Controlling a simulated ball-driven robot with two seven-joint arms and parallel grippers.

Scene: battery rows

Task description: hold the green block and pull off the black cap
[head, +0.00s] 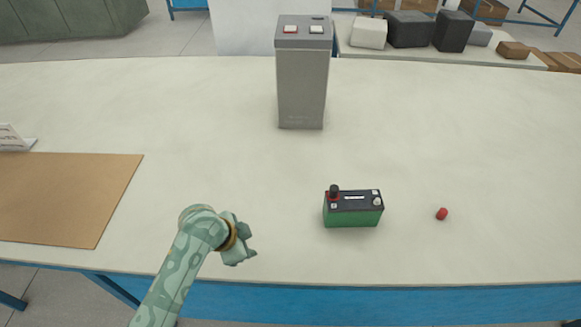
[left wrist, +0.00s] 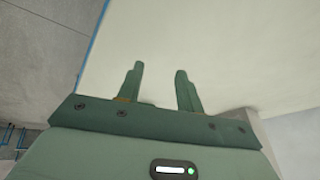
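The green block (head: 352,214) is a battery-like box with a black top, standing upright on the table. The black cap (head: 334,190) sits on the left end of its top, above a red ring. A pale terminal shows at the right end of the top. My left gripper (head: 250,254) is to the left of the block and apart from it, near the table's front edge. In the left wrist view its two fingers (left wrist: 158,87) are spread with nothing between them. My right gripper is not in view.
A small red cap (head: 442,213) lies on the table right of the block. A tall grey box (head: 302,85) stands behind. A brown mat (head: 65,195) and a white sign (head: 14,138) are at the left. The table (head: 400,130) is otherwise largely clear.

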